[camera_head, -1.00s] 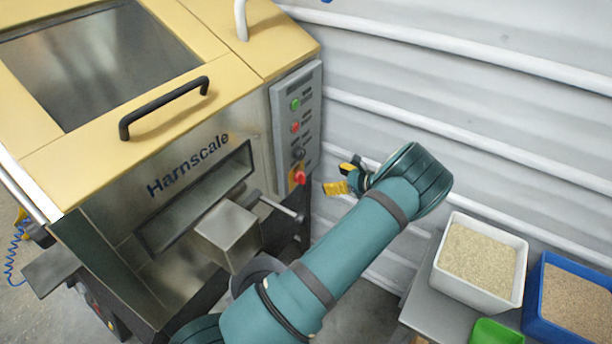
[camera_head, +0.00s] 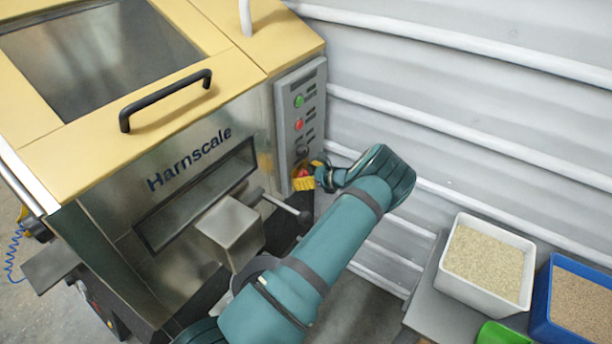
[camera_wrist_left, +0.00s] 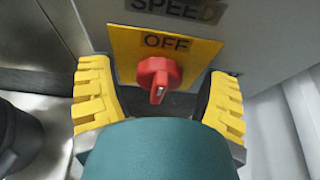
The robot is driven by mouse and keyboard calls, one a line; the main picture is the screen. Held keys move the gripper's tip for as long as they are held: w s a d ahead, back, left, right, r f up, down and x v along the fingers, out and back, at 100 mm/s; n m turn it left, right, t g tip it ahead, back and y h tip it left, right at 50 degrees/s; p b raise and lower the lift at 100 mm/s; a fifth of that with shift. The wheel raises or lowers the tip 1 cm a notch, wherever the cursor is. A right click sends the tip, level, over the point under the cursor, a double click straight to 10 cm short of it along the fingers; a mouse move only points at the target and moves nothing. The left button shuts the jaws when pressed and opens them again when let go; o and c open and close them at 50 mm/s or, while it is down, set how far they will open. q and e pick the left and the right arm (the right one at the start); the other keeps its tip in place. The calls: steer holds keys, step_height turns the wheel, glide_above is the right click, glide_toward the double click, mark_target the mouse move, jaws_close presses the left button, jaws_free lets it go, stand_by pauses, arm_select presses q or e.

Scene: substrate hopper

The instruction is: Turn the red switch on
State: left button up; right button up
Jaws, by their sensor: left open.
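The red switch (camera_wrist_left: 158,76) is a rotary knob on a yellow plate (camera_wrist_left: 190,48) marked OFF, seen in the left wrist view. Its grip ridge points down toward the bottom of the picture. In the head view the switch (camera_head: 303,174) is mostly covered by my left gripper (camera_head: 314,175), low on the grey control panel (camera_head: 284,120). In the left wrist view my left gripper (camera_wrist_left: 158,98) is open, with one yellow finger on each side of the knob and visible gaps to it. My right gripper is not in view.
A green button (camera_head: 299,101) and a red button (camera_head: 299,125) sit higher on the panel. A lever with a dark knob (camera_head: 305,218) sticks out below. A white tub (camera_head: 451,286) and a blue tub (camera_head: 541,318) stand at right.

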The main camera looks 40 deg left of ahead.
arm_select(q)
steer(key=c, duration=1.2)
steer(key=shift+o, duration=0.2)
steer(key=m+g, duration=0.1)
steer(key=m+g+b, duration=0.1)
steer(key=m, duration=0.1)
steer(key=shift+w+a+f, duration=0.1)
steer(key=shift+w+f, duration=0.05)
steer(key=shift+w, duration=0.05)
steer(key=shift+w+m+g+b, duration=0.1)
steer(key=shift+m+g+b, duration=0.3)
steer(key=shift+m+g, duration=0.55)
steer(key=m, duration=0.1)
steer(key=m+g, duration=0.2)
steer(key=m, duration=0.1)
steer(key=shift+w+f+y, duration=0.2)
steer(key=shift+f+y, duration=0.05)
steer(key=shift+y, duration=0.15)
steer(key=m, duration=0.1)
steer(key=m+g+y, duration=0.1)
steer(key=m, duration=0.2)
steer(key=shift+f+g, duration=0.25)
steer(key=shift+m, duration=0.35)
